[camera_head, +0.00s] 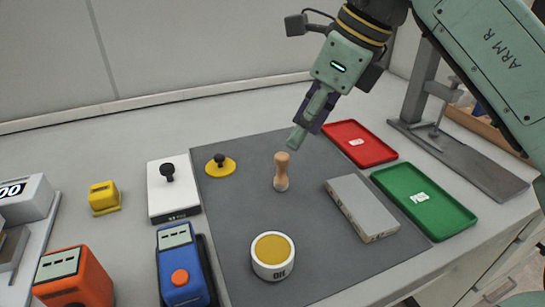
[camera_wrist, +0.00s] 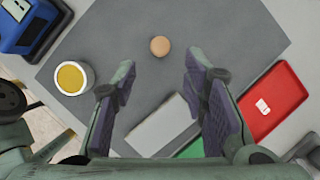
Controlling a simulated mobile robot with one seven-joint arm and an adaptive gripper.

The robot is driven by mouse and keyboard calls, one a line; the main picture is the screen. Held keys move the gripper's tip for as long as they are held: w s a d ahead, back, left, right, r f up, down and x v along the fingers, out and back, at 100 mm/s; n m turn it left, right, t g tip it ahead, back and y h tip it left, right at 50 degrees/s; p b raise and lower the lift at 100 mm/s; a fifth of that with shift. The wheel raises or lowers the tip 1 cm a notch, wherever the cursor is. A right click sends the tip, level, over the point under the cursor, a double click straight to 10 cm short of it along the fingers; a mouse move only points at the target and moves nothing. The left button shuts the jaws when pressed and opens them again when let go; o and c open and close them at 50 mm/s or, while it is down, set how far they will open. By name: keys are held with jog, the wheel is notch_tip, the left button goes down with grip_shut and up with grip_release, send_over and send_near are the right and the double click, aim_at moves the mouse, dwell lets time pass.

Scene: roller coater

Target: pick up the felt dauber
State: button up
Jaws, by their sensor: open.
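The felt dauber (camera_head: 281,172) stands upright on the dark grey mat (camera_head: 230,230), with a tan wooden handle and a paler base. In the wrist view its round top (camera_wrist: 160,46) shows from above, beyond and between the fingertips. My gripper (camera_head: 298,138) hangs above the mat, up and to the right of the dauber in the head view. In the wrist view the gripper (camera_wrist: 158,75) is open with two dark-padded fingers apart and nothing between them. The dauber is not touched.
A grey block (camera_head: 362,208) lies right of the dauber, and a white cup (camera_head: 272,257) with yellow contents stands in front. A yellow knobbed disc (camera_head: 220,165) is to its left. Red (camera_head: 360,143) and green (camera_head: 423,200) trays lie right. A blue device (camera_head: 182,265) stands front left.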

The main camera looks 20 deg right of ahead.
aim_at(283, 166)
jog(key=b+x, duration=0.2)
jog(key=x, duration=0.1)
jog(key=b+x, duration=0.2)
jog(key=shift+s+f, duration=0.15)
jog(key=shift+s, duration=0.15)
jog(key=b+x, duration=0.4)
jog(key=x, duration=0.1)
jog(key=shift+w+f, duration=0.2)
jog(key=shift+w, duration=0.05)
jog(key=shift+r, duration=0.1)
jog(key=shift+c, duration=0.2)
grip_shut()
